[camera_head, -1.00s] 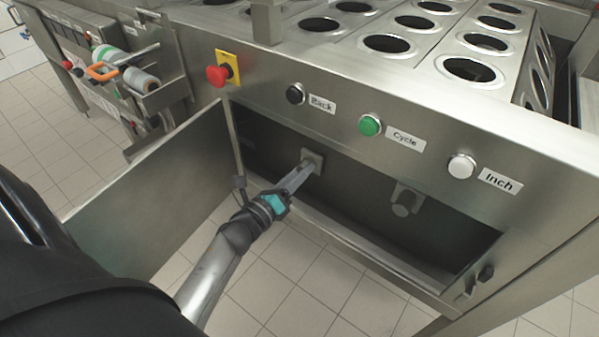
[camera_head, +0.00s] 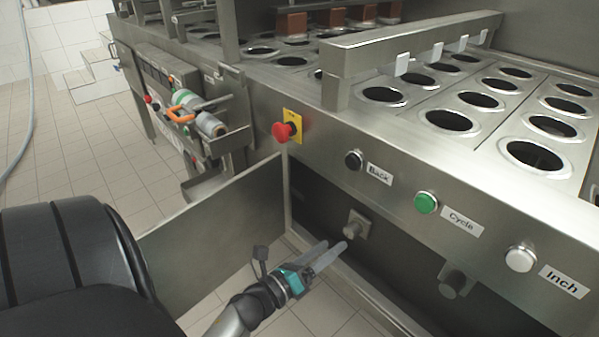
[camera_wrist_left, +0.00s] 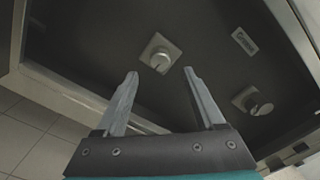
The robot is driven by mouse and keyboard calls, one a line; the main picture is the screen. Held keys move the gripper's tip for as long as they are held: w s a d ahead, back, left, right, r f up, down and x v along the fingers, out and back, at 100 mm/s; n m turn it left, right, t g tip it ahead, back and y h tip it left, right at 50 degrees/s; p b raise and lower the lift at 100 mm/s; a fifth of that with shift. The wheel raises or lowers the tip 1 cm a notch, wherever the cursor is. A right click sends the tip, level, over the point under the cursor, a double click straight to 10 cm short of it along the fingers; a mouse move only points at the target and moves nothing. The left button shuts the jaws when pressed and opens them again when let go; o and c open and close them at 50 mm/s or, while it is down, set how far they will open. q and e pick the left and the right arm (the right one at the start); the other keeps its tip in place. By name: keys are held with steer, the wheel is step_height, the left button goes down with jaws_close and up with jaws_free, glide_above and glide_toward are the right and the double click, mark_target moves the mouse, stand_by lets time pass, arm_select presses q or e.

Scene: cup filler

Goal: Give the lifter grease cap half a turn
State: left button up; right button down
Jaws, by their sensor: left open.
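Two grey caps on square plates sit on the back wall of the open compartment under the button panel: a left cap (camera_head: 355,230) and a right cap (camera_head: 453,282). I cannot tell from any readable label which is the lifter grease cap. My left gripper (camera_head: 334,251) is open and empty, in front of and a little below the left cap, apart from it. In the left wrist view the left cap (camera_wrist_left: 159,60) lies just beyond and between the fingertips (camera_wrist_left: 161,72). The right cap (camera_wrist_left: 257,104) is off to the right. My right gripper is out of view.
The open door (camera_head: 215,225) stands left of my left gripper. Above the compartment are a red stop button (camera_head: 284,132) and black, green and white buttons. The compartment's lower lip (camera_head: 375,300) runs below the caps. A side shelf (camera_head: 215,140) holds rolls.

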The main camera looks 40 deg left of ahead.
arm_select(q)
steer(key=s+p, duration=0.1)
steer(key=s, duration=0.8)
steer(key=shift+a, duration=0.35)
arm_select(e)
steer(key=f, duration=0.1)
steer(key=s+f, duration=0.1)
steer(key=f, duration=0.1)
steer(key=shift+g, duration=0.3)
arm_select(q)
steer(key=shift+w, duration=0.1)
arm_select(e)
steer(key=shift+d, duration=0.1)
